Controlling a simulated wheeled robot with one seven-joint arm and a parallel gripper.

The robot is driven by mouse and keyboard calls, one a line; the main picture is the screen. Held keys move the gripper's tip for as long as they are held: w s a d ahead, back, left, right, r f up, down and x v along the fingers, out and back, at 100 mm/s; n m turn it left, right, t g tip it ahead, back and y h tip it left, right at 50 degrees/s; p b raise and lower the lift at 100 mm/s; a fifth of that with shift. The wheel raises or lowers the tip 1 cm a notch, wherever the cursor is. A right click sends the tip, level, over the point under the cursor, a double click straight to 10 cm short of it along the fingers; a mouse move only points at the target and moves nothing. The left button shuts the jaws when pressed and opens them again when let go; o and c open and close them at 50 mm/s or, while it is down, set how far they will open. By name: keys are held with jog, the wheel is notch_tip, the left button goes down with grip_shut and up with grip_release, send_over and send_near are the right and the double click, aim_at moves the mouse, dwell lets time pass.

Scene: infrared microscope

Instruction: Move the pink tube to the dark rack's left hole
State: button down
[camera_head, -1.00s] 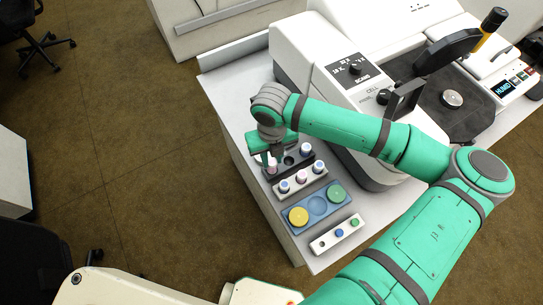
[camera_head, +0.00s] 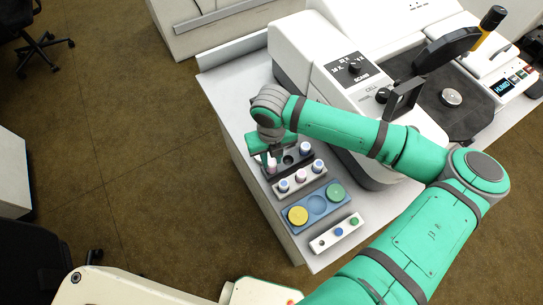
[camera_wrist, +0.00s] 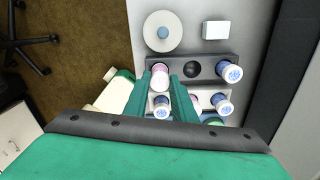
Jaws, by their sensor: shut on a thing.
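The dark rack (camera_head: 296,158) stands on the bench beside the microscope. My gripper (camera_wrist: 164,84) is shut on the pink tube (camera_wrist: 160,72), one finger on each side. The tube is upright at the left hole of the dark rack; it also shows in the head view (camera_head: 272,165). Its lower end is hidden, so I cannot tell how deep it sits. The rack's middle hole (camera_wrist: 192,68) is empty. A white tube with a blue cap (camera_wrist: 229,71) stands in its right hole.
A light rack (camera_head: 292,192) with several tubes, one pinkish, stands just in front. Beyond it are a blue tray (camera_head: 317,206) with yellow and green discs and a small white rack (camera_head: 325,243). The microscope body (camera_head: 330,125) rises close on the right.

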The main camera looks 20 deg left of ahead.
jog(key=shift+f, duration=1)
dwell(1.2)
jog(key=c, duration=1)
grip_release()
jog(key=shift+r, duration=3.5)
